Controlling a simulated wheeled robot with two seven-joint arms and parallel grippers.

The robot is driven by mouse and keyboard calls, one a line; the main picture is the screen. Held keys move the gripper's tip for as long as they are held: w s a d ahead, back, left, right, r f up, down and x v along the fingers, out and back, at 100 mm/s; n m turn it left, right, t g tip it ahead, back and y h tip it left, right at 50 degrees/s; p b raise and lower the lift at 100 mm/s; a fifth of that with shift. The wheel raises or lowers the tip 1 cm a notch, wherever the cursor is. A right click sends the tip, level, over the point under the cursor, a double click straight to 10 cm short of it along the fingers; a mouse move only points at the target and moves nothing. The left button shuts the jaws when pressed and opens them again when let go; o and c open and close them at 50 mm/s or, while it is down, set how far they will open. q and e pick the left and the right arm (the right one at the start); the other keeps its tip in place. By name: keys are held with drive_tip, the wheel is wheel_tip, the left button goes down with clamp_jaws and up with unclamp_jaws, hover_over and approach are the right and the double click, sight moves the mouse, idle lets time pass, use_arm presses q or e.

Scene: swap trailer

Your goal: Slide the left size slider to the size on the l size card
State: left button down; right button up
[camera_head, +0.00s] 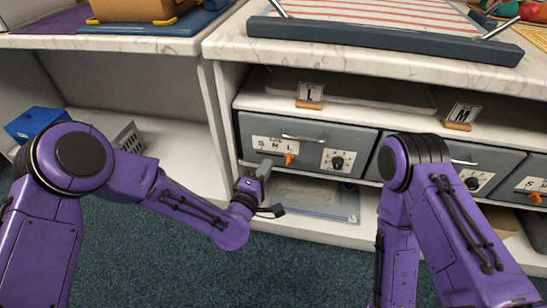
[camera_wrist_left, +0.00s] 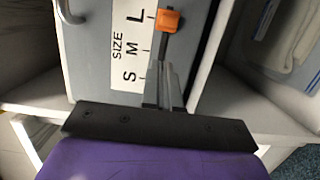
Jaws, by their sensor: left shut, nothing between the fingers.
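The left size slider has an orange knob (camera_head: 288,159) on the front of the left grey drawer (camera_head: 345,133). In the left wrist view the knob (camera_wrist_left: 168,20) sits level with the L mark of the size label (camera_wrist_left: 130,48), at the L end of the slot. The L size card (camera_head: 310,92) stands in a small wooden holder on the shelf above this drawer. My left gripper (camera_head: 264,169) is shut and empty, just left of the knob. Its fingers (camera_wrist_left: 165,82) are near the S and M marks, apart from the knob. My right gripper is not visible; only its arm shows.
A black dial (camera_head: 338,161) is right of the slider, and a drawer handle (camera_head: 303,138) is above it. An M card (camera_head: 462,113) stands farther right. A clear tray (camera_head: 318,197) lies below. Blue (camera_head: 36,123) and grey bins are on the left.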

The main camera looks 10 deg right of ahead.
use_arm(q)
drive_tip(key=s+a, duration=0.2)
drive_tip(key=s, duration=0.5)
idle(0.3)
drive_tip(key=s+a+f+m+g+y, duration=0.35)
drive_tip(key=s+a+f, duration=0.25)
drive_tip(key=a+f, duration=0.25)
drive_tip(key=s+a+f+m+g+y, duration=0.2)
drive_tip(key=s+a+f+g+y, duration=0.25)
drive_tip(key=a+f, duration=0.45)
drive_tip(key=s+a+f+g+y, duration=0.2)
drive_tip(key=s+a+f+g, duration=0.1)
drive_tip(key=s+a, duration=0.5)
drive_tip(key=s+a+f+g+y, duration=0.2)
drive_tip(key=s+a, duration=0.4)
drive_tip(key=s, duration=0.3)
wheel_tip(320, 180, up, 27)
drive_tip(key=p, duration=2.7)
drive_tip(key=shift+w+d+p, duration=0.15)
drive_tip(key=shift+w+p, duration=0.15)
drive_tip(key=shift+p, duration=0.1)
drive_tip(key=shift+r, duration=0.1)
